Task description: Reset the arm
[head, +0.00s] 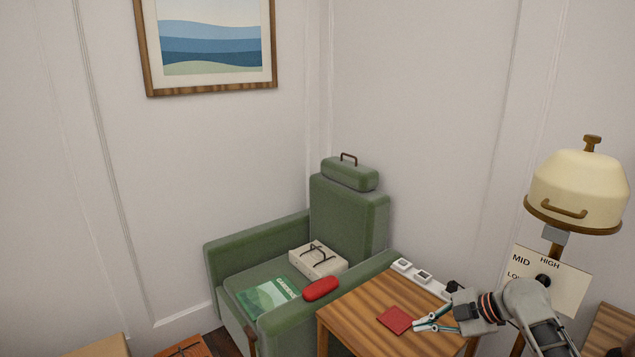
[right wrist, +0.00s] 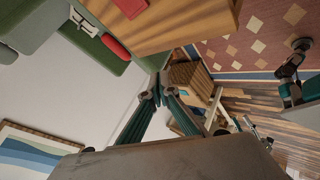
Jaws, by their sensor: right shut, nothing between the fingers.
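My right gripper (head: 421,324) reaches in from the right in the head view, over the small wooden side table (head: 360,313). Its teal fingers are shut with nothing between them. The tips are close to the right edge of a red square booklet (head: 395,320); I cannot tell how high above the table they are. In the right wrist view the fingers of the right gripper (right wrist: 160,82) come together at the tips, and the table's edge (right wrist: 190,35) is beyond them. My left gripper does not show in the head view.
A green armchair (head: 290,241) stands left of the table, holding a red case (head: 321,288), a magazine (head: 268,299) and a pale box (head: 318,262). A cream-shaded lamp (head: 578,190) with a dial plate (head: 566,284) stands at the right, close to my right arm.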

